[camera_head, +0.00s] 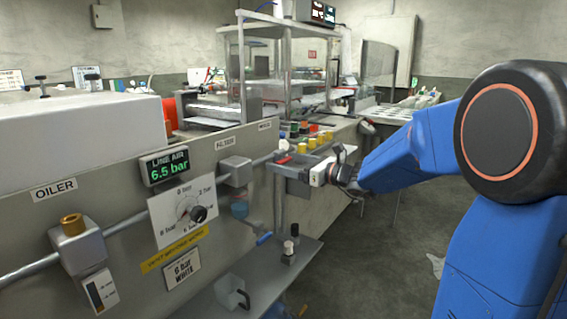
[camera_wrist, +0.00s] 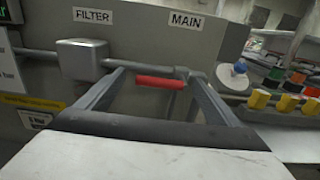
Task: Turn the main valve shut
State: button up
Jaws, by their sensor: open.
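The main valve's red lever handle (camera_wrist: 160,82) lies roughly crosswise, along the pipe's line, below the MAIN label (camera_wrist: 186,20) in the wrist view. My gripper (camera_wrist: 158,74) is open, one finger on each side of the red handle. The handle appears between the fingers, with no clear contact on either. The valve body is partly hidden by the right finger. A green display (camera_head: 166,165) reads LINE AIR 6.5 bar.
The filter box (camera_wrist: 82,58) sits on the pipe left of my fingers. The regulator dial (camera_head: 185,209) and oiler (camera_head: 73,243) are further left in the head view. A blue lever (camera_head: 264,239) hangs below.

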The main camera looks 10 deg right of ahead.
jog(key=shift+w+a, duration=0.45)
jog(key=shift+w, duration=0.05)
jog(key=shift+c, duration=0.5)
jog(key=c, duration=1.4)
